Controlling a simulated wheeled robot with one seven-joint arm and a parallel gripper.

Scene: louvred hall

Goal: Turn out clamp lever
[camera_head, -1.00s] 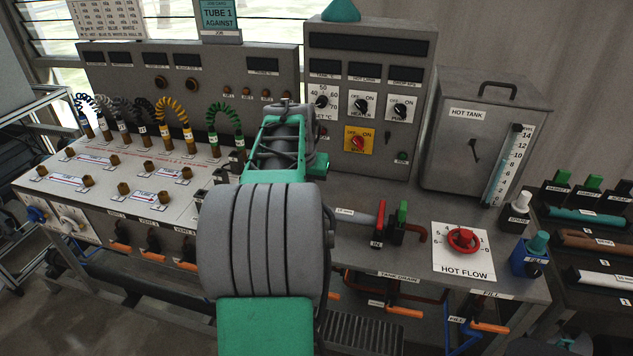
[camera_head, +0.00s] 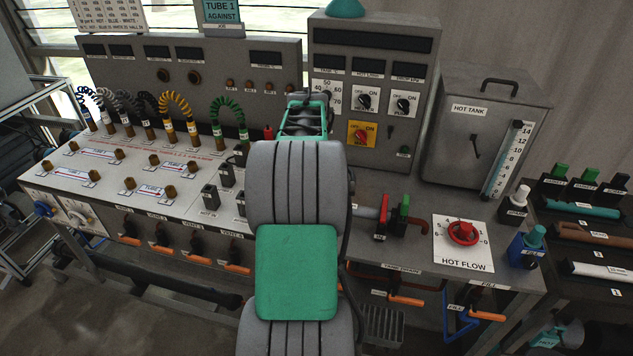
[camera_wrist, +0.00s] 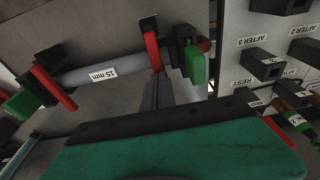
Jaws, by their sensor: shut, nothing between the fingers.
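A grey tube marked 15 mm (camera_wrist: 92,73) runs between two end fittings in the wrist view. Its right end has a red lever (camera_wrist: 152,50) and a green lever (camera_wrist: 194,62) on a black block. Its left end has a red lever (camera_wrist: 52,88) and a green lever (camera_wrist: 20,103). In the head view, a red lever (camera_head: 383,214) and a green lever (camera_head: 404,207) stand upright on the bench. My gripper (camera_wrist: 161,78) is shut and empty, its fingertips just below the right red lever; contact cannot be told. In the head view my arm hides it.
Black sockets (camera_wrist: 265,65) stand right of the tube in the wrist view. The head view shows the red hot flow knob (camera_head: 463,233), the hot tank (camera_head: 478,135), coiled leads (camera_head: 175,105) and orange-handled valves (camera_head: 405,300) along the front.

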